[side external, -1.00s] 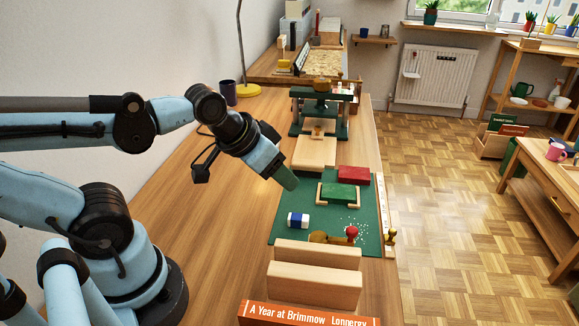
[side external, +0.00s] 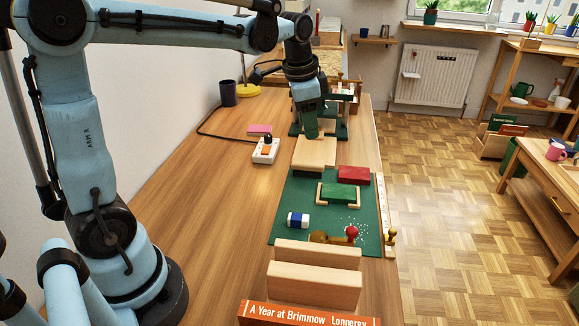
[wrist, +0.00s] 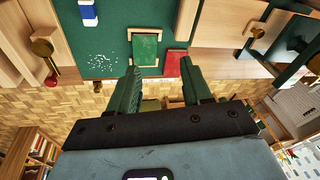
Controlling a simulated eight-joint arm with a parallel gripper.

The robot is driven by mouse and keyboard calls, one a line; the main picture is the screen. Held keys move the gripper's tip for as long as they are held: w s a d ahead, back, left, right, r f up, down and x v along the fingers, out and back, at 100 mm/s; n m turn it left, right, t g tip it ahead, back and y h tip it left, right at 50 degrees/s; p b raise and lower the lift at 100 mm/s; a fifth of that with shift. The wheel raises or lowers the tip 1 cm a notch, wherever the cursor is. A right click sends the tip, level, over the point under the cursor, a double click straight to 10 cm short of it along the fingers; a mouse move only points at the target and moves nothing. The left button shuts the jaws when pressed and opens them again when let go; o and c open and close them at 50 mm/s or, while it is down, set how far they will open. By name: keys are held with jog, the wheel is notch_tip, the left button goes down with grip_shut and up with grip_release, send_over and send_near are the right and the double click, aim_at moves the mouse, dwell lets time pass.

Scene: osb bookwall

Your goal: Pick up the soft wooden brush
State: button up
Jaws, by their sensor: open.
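I cannot pick out a soft wooden brush for certain. A brownish-gold piece (side external: 319,237) lies at the front of the green mat (side external: 284,215), beside a red knob (side external: 352,232); they also show at the left of the wrist view as a gold piece (wrist: 42,47) and a red knob (wrist: 51,81). My gripper (side external: 311,133) points down over the pale wooden boards (side external: 314,155) behind the mat. In the wrist view my gripper (wrist: 160,72) has its two green fingers apart with nothing between them.
On the mat are a blue and white block (side external: 298,220), a green book in a wooden frame (side external: 338,193), a red book (side external: 353,175) and white crumbs. A green press (side external: 339,128) stands behind. A white socket box (side external: 265,151) lies left. The bench's left side is mostly clear.

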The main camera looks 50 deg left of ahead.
jog(key=w+a+f+m+g, duration=0.3)
jog(key=w+a+f, duration=0.1)
jog(key=w+a, duration=0.2)
send_over(308, 162)
jog(key=f, duration=0.7)
jog(key=shift+w+f, duration=0.1)
jog(key=shift+w, duration=0.1)
jog(key=shift+s+f, duration=0.2)
jog(key=shift+f, duration=2.5)
jog(key=c, duration=0.8)
jog(key=shift+o, duration=0.2)
jog(key=shift+r, duration=0.1)
